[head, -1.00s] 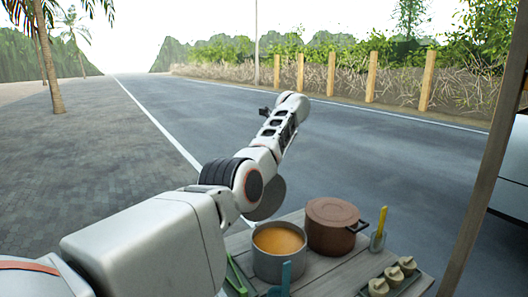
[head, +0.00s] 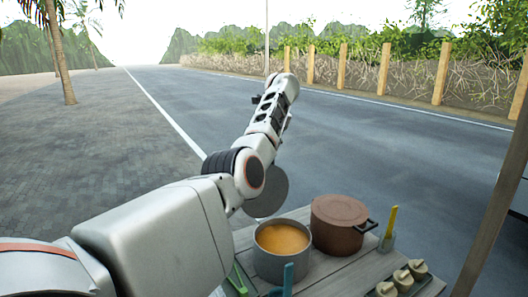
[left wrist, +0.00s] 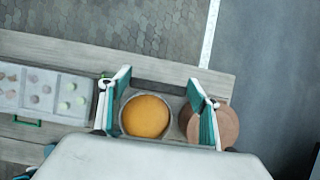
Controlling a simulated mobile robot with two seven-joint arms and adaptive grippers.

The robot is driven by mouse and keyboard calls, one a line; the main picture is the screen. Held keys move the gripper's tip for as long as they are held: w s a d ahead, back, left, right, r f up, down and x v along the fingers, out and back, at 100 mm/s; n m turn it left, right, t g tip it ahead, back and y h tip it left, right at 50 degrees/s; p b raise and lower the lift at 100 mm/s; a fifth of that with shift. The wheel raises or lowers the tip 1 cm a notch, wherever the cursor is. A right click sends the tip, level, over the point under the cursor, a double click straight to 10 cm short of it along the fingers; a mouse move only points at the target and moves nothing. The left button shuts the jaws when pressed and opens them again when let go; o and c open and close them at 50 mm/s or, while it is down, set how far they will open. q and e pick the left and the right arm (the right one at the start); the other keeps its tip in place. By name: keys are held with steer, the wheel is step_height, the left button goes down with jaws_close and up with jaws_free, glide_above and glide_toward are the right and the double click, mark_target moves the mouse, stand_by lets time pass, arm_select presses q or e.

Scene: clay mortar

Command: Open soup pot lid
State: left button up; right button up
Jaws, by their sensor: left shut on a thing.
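The soup pot (head: 283,266) stands uncovered on the wooden table, with orange soup showing inside. In the left wrist view the soup (left wrist: 145,116) lies beyond and between my fingers. A round grey lid (head: 267,192) is tilted up behind my left arm, above and left of the pot and apart from it. My left gripper (left wrist: 159,76) has its two green-padded fingers showing in the wrist view; in the head view it is hidden behind the arm. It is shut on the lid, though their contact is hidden.
A brown lidded pot (head: 338,224) stands close to the right of the soup pot. A grey compartment tray (left wrist: 40,92) lies left in the wrist view. A post stands right.

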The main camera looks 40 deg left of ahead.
arm_select(q)
steer(key=shift+f, duration=0.4)
steer(key=o, duration=1.6)
steer(key=shift+a+f, duration=0.1)
steer(key=v, duration=1.2)
steer(key=shift+w+r, duration=0.1)
steer(key=shift+r, duration=0.1)
